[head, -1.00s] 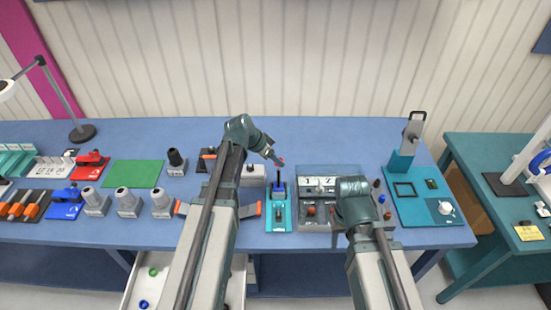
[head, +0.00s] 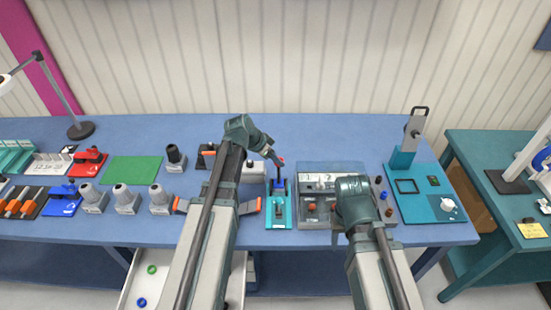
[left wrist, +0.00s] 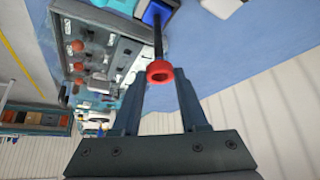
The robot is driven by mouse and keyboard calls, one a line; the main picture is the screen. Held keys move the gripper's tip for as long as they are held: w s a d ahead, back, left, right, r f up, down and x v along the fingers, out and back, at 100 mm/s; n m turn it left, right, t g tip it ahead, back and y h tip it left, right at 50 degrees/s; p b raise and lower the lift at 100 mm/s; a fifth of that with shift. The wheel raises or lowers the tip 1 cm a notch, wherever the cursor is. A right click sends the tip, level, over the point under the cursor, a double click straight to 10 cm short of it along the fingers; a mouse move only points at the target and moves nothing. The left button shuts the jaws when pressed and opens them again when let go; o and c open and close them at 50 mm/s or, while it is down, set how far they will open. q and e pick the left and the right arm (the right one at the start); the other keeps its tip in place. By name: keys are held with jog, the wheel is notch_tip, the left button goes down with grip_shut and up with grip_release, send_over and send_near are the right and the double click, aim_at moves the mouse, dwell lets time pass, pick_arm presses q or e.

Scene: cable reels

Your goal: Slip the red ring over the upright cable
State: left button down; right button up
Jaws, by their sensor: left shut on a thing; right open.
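The red ring (left wrist: 159,71) is held between the fingertips of my left gripper (left wrist: 160,80) in the left wrist view. In the head view the ring (head: 281,160) is a small red spot at the left gripper's tip (head: 277,159), above the teal stand (head: 279,222). The black upright cable (left wrist: 158,38) rises from a blue block (left wrist: 157,12) and meets the ring's edge in the wrist view. I cannot tell whether the ring is around the cable or only in line with its tip. My right gripper (head: 335,213) is open, mostly hidden below its wrist.
A grey sectioned tray (head: 318,168) stands right of the stand, partly under my right arm. A teal board (head: 410,213) lies farther right. Grey holders (head: 126,200) and a green mat (head: 135,170) are to the left. The back of the table (head: 320,135) is clear.

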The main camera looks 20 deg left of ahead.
aim_at(275, 164)
pick_arm(q)
jog(key=shift+f, duration=0.2)
jog(key=shift+f+b, duration=0.7)
jog(key=shift+b, duration=0.2)
jog(key=shift+f, duration=0.1)
jog(key=shift+f+b, duration=0.75)
jog(key=shift+b, duration=0.1)
jog(key=shift+c, duration=1.8)
grip_release()
jog(key=shift+r, duration=0.1)
